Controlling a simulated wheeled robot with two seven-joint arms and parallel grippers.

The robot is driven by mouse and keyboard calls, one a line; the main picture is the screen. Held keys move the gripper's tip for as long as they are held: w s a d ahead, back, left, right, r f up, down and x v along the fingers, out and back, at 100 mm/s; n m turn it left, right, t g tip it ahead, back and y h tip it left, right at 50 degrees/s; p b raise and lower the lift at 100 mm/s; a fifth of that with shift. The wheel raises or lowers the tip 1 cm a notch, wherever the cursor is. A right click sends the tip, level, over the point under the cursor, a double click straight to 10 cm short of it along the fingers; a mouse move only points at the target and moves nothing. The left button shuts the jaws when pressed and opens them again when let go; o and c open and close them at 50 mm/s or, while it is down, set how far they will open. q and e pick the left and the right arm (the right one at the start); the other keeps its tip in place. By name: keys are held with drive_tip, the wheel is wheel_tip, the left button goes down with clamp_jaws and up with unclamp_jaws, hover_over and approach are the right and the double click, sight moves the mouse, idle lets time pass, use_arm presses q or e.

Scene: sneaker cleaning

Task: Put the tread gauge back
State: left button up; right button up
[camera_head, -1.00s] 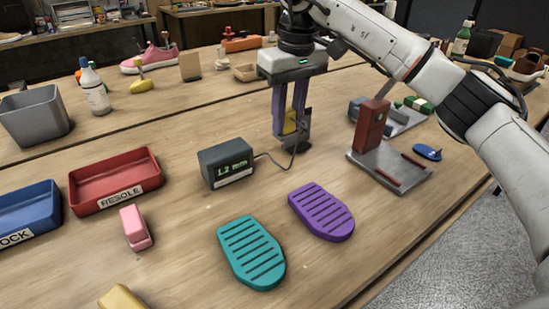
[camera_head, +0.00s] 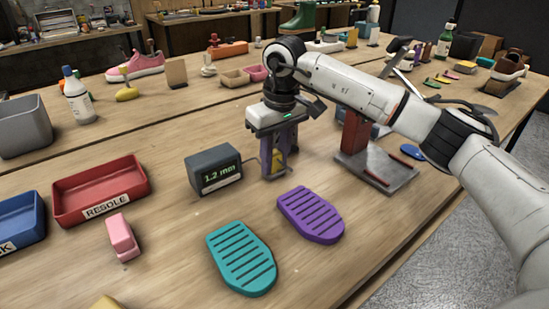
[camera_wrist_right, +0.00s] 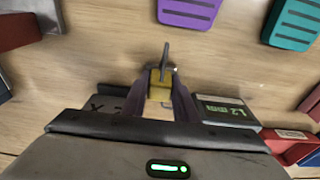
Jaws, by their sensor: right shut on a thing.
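My right gripper (camera_head: 279,150) is shut on the tread gauge (camera_head: 277,162), a small yellow and dark tool held upright between the purple fingers. Its lower end is at or just above the wooden table; I cannot tell if it touches. The dark display box (camera_head: 213,170) reading 1.2 mm stands just left of the gauge. In the right wrist view the gauge (camera_wrist_right: 161,92) sits between the fingers, with a thin dark prong pointing away, and the display box (camera_wrist_right: 228,110) is to the right. My left gripper is not in view.
A purple sole (camera_head: 310,214) and a teal sole (camera_head: 241,258) lie in front. A red block (camera_head: 354,133) stands on a grey plate (camera_head: 393,174) to the right. A red RESOLE tray (camera_head: 100,190) and a pink block (camera_head: 122,237) are left. Table behind the display is clear.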

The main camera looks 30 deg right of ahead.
drive_tip(key=shift+f, duration=0.1)
drive_tip(key=o, duration=1)
drive_tip(key=shift+c, duration=0.2)
wheel_tip(320, 180, up, 12)
drive_tip(key=s, duration=0.1)
drive_tip(key=shift+s+p, duration=0.25)
drive_tip(key=shift+p, duration=0.15)
drive_tip(key=shift+d, duration=0.1)
